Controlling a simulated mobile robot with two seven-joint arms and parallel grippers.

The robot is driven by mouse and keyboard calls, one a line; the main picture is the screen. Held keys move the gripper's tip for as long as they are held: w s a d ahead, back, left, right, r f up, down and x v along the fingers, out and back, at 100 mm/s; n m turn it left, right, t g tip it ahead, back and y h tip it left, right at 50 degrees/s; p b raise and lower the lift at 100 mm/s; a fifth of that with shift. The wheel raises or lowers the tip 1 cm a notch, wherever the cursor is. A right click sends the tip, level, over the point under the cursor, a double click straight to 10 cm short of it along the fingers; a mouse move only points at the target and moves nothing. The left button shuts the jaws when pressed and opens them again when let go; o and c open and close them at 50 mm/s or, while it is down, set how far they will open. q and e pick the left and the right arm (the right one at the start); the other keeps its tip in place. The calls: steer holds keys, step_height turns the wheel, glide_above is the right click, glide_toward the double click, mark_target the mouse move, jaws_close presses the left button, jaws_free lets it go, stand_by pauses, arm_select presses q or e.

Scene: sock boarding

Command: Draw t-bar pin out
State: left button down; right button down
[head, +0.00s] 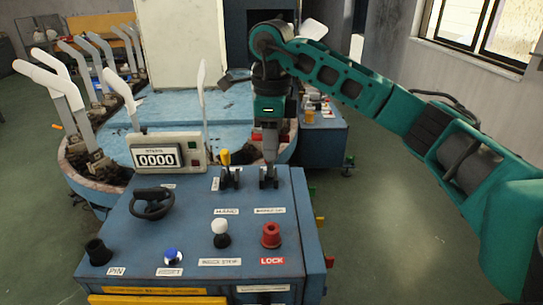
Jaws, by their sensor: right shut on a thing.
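My right gripper (269,160) points straight down at the back right of the blue console (190,235). It is shut on the t-bar pin, which its fingers mostly hide. Below the fingertips a small dark fitting (268,183) stands on the console top. I cannot tell how deep the pin sits in it. A black round holder (97,252) stands at the front left of the console, beside a label reading PIN (117,271). My left gripper is not in view.
A yellow-topped lever (225,158) stands close left of the right gripper. The console also bears a counter reading 0000 (156,158), a black handwheel (152,204), a white knob (220,227) and a red LOCK knob (271,235). White sock boards (121,89) rise behind.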

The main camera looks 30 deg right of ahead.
steer(key=shift+r+p, duration=0.65)
steer(key=shift+r, duration=2.7)
